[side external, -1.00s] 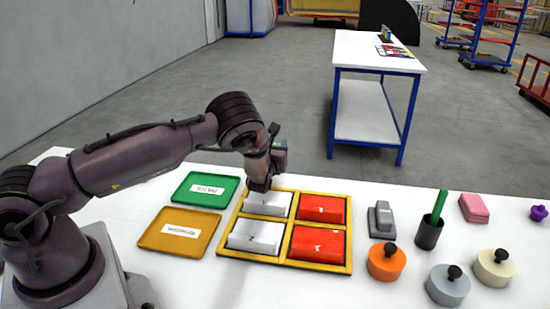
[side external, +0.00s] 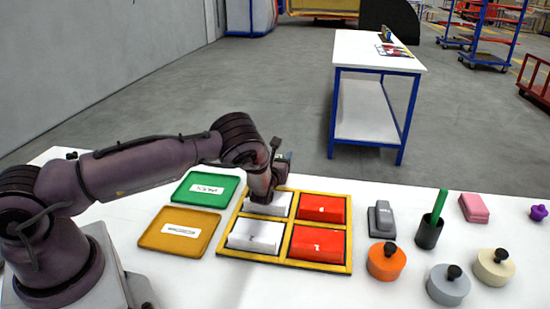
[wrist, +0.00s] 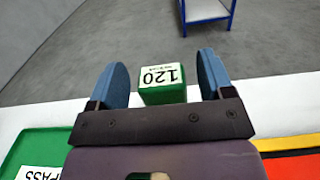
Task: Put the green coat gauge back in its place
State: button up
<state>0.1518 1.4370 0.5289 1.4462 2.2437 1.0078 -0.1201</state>
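The green coat gauge (wrist: 162,86) is a small green block with a white label reading 120. In the wrist view it stands between my two blue fingers, near the far edge of the white table, with a visible gap on each side. My gripper (wrist: 162,75) is open and points toward the far edge. In the side view my gripper (side external: 284,160) is behind the upper left panel, and my wrist hides most of it; I cannot make out the gauge clearly there. Which spot is the gauge's place is not clear from these frames.
A yellow-framed tray (side external: 286,262) holds white and red panels. Left of it lie a green tray (side external: 206,188) and an orange tray (side external: 180,231). To the right stand a grey device (side external: 381,221), a dark cup with a green stick (side external: 430,232), and several knobbed discs (side external: 387,263).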

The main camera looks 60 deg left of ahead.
jog(key=shift+r, duration=0.1)
jog(key=shift+s+d+r, duration=0.1)
jog(key=shift+d, duration=0.05)
jog(key=v, duration=0.4)
jog(key=shift+s+d, duration=0.2)
jog(key=s+a+r+n+g+y, duration=0.1)
jog(key=s+r+n+g, duration=0.2)
jog(key=r+n, duration=0.35)
jog(key=s+a+r+n+g+y, duration=0.15)
jog(key=s+r+n+g, duration=0.25)
jog(key=r, duration=0.5)
jog(key=s+d+r+n+g+h, duration=0.25)
jog(key=s+r+n+g, duration=0.25)
jog(key=s+n, duration=0.3)
jog(key=s+d+r+n+t+h, duration=0.2)
jog(key=s+d+r+n+h, duration=0.2)
jog(key=s+d+h, duration=0.2)
jog(key=s+d+r+n+t+h, duration=0.2)
jog(key=s+d+h, duration=0.4)
jog(key=s+d, duration=0.4)
jog(key=d+r+n, duration=0.1)
jog(key=d+n, duration=0.1)
jog(key=shift+d+r+t+h, duration=0.3)
jog(key=shift+r+t+h, duration=0.05)
jog(key=shift+t+h, duration=0.05)
